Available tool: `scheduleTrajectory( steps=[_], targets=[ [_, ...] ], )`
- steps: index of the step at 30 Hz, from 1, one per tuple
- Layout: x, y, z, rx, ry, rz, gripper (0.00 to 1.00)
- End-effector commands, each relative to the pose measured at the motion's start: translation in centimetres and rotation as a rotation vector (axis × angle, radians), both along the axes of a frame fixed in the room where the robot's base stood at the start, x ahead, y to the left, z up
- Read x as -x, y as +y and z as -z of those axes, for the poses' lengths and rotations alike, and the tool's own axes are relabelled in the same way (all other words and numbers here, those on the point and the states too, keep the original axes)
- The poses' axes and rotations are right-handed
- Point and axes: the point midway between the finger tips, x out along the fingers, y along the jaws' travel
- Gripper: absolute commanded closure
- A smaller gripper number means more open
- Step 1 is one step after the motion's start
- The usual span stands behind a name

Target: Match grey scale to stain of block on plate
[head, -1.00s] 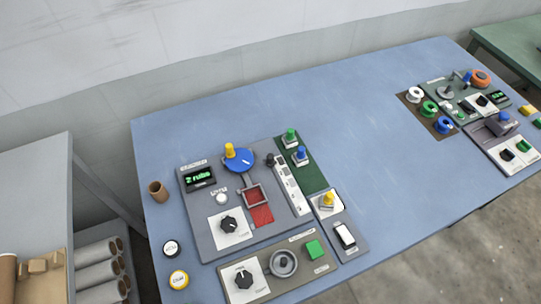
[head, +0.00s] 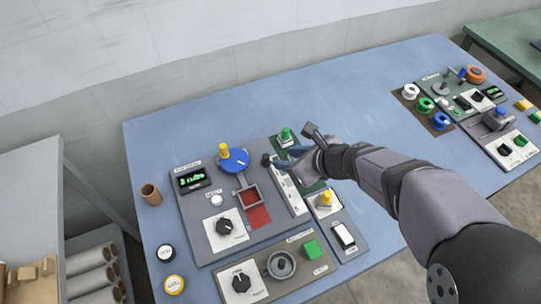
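On the same panel are a black knob on a white label (head: 240,281) and a round grey dish-like part with a dark centre (head: 281,265). The small print is unreadable, so I cannot tell which part is the grey scale. A stain on the block cannot be made out. My gripper (head: 291,165) is over the green strip right of the red patch, behind the front panel. The blue-knobbed block seen there earlier is hidden or at my fingers; I cannot tell whether they hold it.
The rubbing station has a blue disc (head: 234,161) with a yellow knob, a lit display (head: 192,180) and a red patch (head: 257,216). A green-knobbed block (head: 286,137) and a yellow-knobbed block (head: 325,201) flank my gripper. The table's middle back is clear.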

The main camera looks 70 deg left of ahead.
Motion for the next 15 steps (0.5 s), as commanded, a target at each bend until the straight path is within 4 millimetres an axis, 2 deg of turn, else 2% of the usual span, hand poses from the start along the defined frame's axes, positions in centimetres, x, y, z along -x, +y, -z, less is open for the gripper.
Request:
scheduleTrajectory(
  steps=[1,4,10,15],
  targets=[
    [1.0,0.7,0.1,-0.002,0.023,0.01,0.65],
    [1.9,1.4,0.1,-0.005,0.05,0.028,0.65],
    [2.1,1.7,0.3,-0.005,0.057,0.033,0.65],
    [2.3,2.5,1.1,-0.004,0.057,0.031,0.65]
  ],
)
